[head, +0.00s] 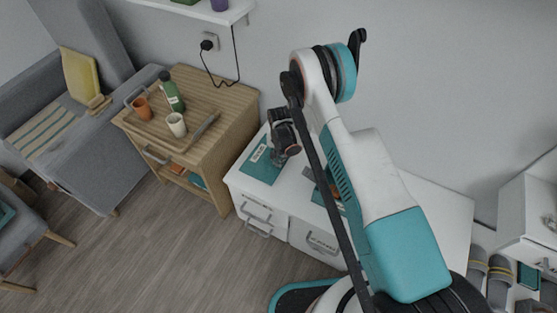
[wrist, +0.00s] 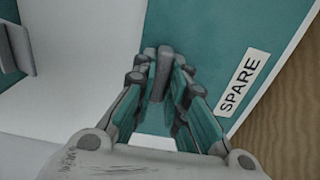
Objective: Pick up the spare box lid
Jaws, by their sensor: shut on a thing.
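The spare box lid (head: 258,167) is a flat teal panel at the left end of the white desk top. In the wrist view the lid (wrist: 205,28) carries a white label reading SPARE and a small grey upright grip. My gripper (head: 281,157) is over the lid's right part. In the wrist view my gripper (wrist: 160,88) is shut on the lid, its fingers closed around the grey grip. I cannot tell whether the lid is resting on the desk or slightly raised.
The white desk (head: 425,193) has drawers with handles. Another teal thing (head: 321,197) lies partly behind my arm. A wooden cabinet (head: 235,103) stands at left, bearing a tray with a green bottle (head: 171,91) and cups. A cord hangs on the wall.

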